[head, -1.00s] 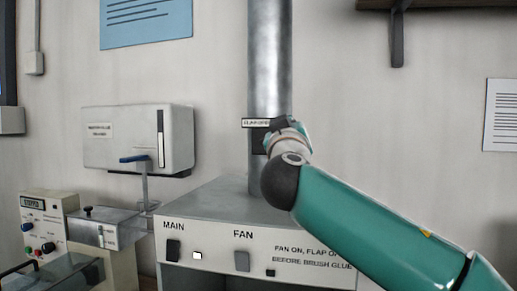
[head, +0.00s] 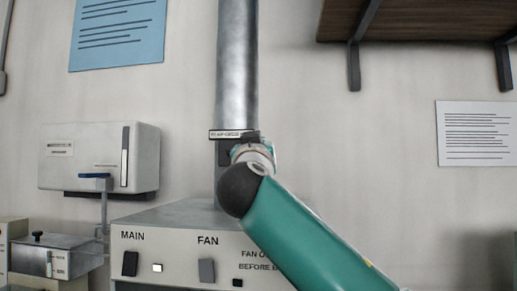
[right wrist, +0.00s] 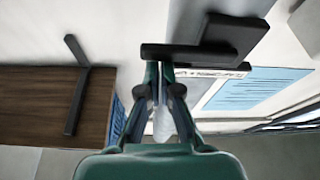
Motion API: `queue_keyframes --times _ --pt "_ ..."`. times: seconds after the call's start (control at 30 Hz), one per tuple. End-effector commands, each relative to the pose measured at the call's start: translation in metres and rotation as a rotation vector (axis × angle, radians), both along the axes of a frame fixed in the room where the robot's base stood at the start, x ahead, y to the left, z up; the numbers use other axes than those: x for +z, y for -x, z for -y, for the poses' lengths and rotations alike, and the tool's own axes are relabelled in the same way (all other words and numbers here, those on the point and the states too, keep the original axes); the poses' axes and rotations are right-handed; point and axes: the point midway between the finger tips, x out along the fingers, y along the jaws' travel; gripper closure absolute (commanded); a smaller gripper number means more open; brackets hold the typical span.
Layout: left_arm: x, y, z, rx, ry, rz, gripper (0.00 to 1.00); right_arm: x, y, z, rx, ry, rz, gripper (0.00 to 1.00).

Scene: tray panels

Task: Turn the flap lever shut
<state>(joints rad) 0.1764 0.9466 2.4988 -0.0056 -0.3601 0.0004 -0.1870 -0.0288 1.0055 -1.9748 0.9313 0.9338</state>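The metal duct pipe (head: 237,70) rises behind the grey cabinet. A small label plate (head: 233,134) sits across it, with a dark box (head: 223,153) just below. In the right wrist view the flap lever is a dark bar (right wrist: 185,55) reaching sideways from a dark block (right wrist: 236,36). My right gripper (right wrist: 159,68) has its fingers drawn together, tips at the bar's free end, touching or nearly so. In the head view my right arm hides most of the lever and the fingertips. My left gripper is not in view.
The cabinet front (head: 180,240) has MAIN and FAN switches and a small lit white square (head: 157,268). A wooden shelf (head: 430,18) is at upper right.

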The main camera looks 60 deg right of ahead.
Motion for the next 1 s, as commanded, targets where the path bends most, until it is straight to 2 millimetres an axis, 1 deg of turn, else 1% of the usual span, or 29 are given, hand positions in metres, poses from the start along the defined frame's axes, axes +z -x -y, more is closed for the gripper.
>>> queue_keyframes --times 0.03,0.23,0.37,0.47,0.7,0.73,0.77,1.0 --pt "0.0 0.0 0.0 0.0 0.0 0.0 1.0 -0.003 -0.002 0.0 0.0 -0.005 -0.005 1.0" --pt "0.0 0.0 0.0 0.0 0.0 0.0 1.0 -0.003 -0.002 0.0 -0.001 -0.006 -0.006 1.0" --pt "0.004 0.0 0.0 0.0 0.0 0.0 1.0 0.002 -0.002 0.0 -0.001 -0.006 -0.006 1.0" --pt "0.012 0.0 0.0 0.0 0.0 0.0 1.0 0.011 -0.002 0.0 -0.001 -0.004 -0.004 1.0" --pt "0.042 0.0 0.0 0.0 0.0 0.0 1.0 0.049 -0.001 0.0 -0.003 -0.002 -0.001 1.0" --pt "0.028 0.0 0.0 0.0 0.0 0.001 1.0 0.035 0.001 -0.007 0.003 -0.002 0.0 1.0" --pt "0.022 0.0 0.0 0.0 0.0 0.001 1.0 0.03 0.004 -0.012 0.004 -0.002 0.0 1.0" --pt "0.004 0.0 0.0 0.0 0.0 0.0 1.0 0.016 0.023 -0.05 0.004 0.001 0.0 1.0"
